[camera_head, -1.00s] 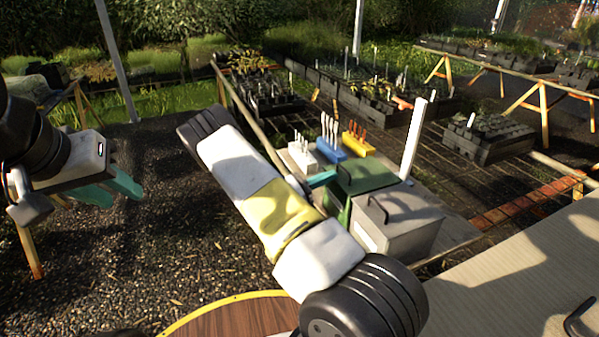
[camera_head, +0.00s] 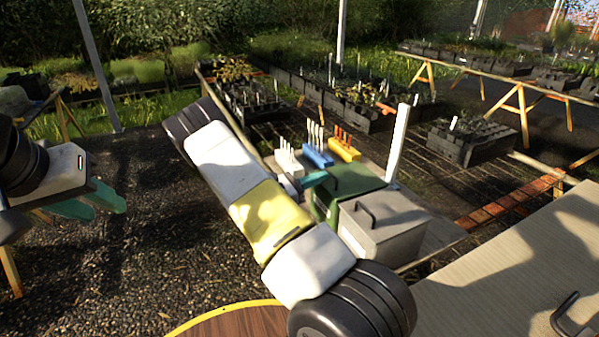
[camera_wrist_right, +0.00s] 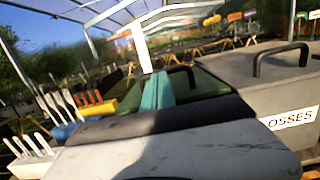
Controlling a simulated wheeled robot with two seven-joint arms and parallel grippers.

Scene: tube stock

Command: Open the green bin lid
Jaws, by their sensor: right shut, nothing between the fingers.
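The green bin (camera_head: 360,183) stands beside the grey bin, and its lid looks down, with a dark handle (camera_head: 335,178) on top. My right gripper (camera_head: 319,177) has its teal fingers together with nothing between them, at the left edge of the green lid, close to the handle. In the right wrist view the shut fingers (camera_wrist_right: 158,90) point at the green lid (camera_wrist_right: 208,84), with the handle just beyond. I cannot tell whether they touch it. My left gripper (camera_head: 98,203) is far to the left, away from the bins, its teal fingers apart and empty.
The grey bin (camera_head: 385,222) with its handle stands right of the green bin; its label ends in "OSSES". White (camera_head: 288,162), blue (camera_head: 318,155) and orange-filled yellow (camera_head: 343,150) holders stand behind. A white post (camera_head: 399,143) rises behind the bins. A pale table (camera_head: 510,265) is at right.

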